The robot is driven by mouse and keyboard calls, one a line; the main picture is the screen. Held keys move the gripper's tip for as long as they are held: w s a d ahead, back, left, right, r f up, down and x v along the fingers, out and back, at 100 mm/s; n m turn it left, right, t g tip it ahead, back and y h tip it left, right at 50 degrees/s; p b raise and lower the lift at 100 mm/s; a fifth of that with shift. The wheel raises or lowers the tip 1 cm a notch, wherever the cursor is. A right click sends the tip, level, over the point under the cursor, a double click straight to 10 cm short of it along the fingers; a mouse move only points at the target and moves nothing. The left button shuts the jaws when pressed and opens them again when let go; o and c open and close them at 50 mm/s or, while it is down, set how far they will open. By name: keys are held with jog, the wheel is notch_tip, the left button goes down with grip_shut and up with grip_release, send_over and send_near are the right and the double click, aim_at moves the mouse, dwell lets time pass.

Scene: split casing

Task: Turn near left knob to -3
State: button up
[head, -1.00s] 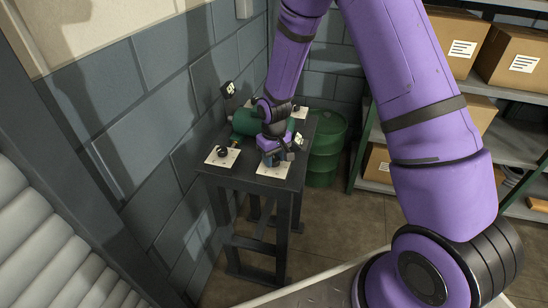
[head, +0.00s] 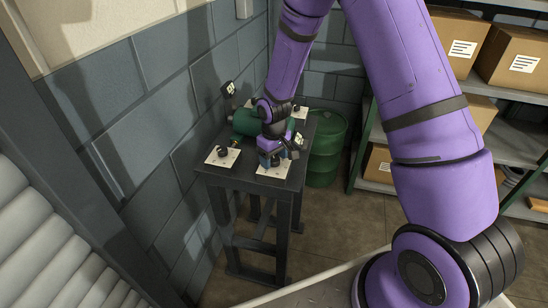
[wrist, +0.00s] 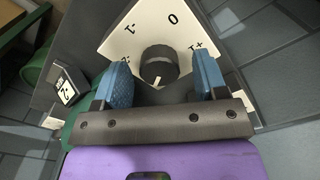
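A black round knob (wrist: 158,65) stands on a white dial plate (wrist: 173,38) marked -2, -1, 0 and +1 in the wrist view. The white mark on the knob points down the picture, toward my gripper's palm; any label there is hidden. My gripper (wrist: 164,70) is open, its blue fingers on either side of the knob with visible gaps. In the head view my gripper (head: 277,158) is over the plate at the table's near right (head: 272,171). Another knob (head: 222,151) sits on a plate at the left corner (head: 217,160).
The dark table (head: 240,178) also carries a green cylindrical casing (head: 246,123) and a further plate (head: 300,112). A black numbered tag (wrist: 67,89) stands left of my fingers in the wrist view. A green drum (head: 326,150) and a block wall (head: 160,120) are close by.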

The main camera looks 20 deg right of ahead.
notch_tip(320, 180, up, 11)
dwell(0.8)
notch_tip(320, 180, up, 19)
jog(key=m+t, duration=0.2)
send_over(275, 159)
jog(key=s+d, duration=0.4)
jog(key=s, duration=0.6)
jog(key=s+d+r+m+t, duration=0.1)
jog(key=s+r, duration=0.3)
jog(key=s, duration=0.5)
jog(key=s+d+r+m+t, duration=0.1)
jog(key=s+r, duration=0.3)
jog(key=s, duration=0.6)
jog(key=shift+s+d+r+t, duration=0.25)
jog(key=shift+d+t, duration=0.05)
jog(key=shift+t, duration=0.3)
jog(key=shift+w, duration=0.15)
